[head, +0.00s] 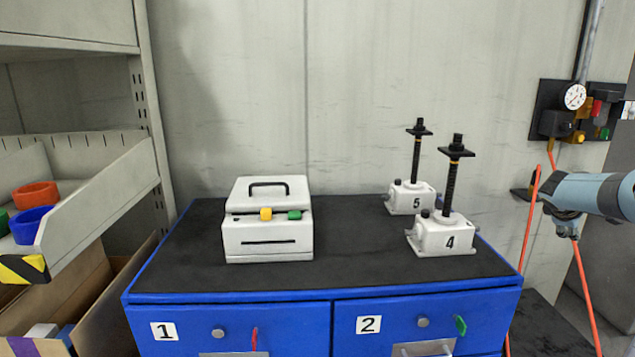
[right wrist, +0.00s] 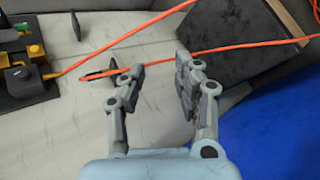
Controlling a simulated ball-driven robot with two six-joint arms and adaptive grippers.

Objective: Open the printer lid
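The printer (head: 268,240) is a white box on the left part of the black cabinet top. Its lid (head: 268,200) is down and has a black handle (head: 268,185) on it. A yellow button (head: 266,214) and a green button (head: 294,215) sit at its front edge, above a dark slot. My right gripper (head: 566,228) is at the far right in the head view, off the cabinet and well away from the printer. In the right wrist view my right gripper (right wrist: 158,68) is open, with nothing between its fingers. My left gripper is not in view.
Screw jacks 5 (head: 410,197) and 4 (head: 443,236) stand upright on the cabinet's right side. Orange cables (head: 530,225) hang near my right arm. A wall panel with a gauge (head: 574,97) is behind it. A shelf (head: 100,190) stands left. The cabinet top's middle is clear.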

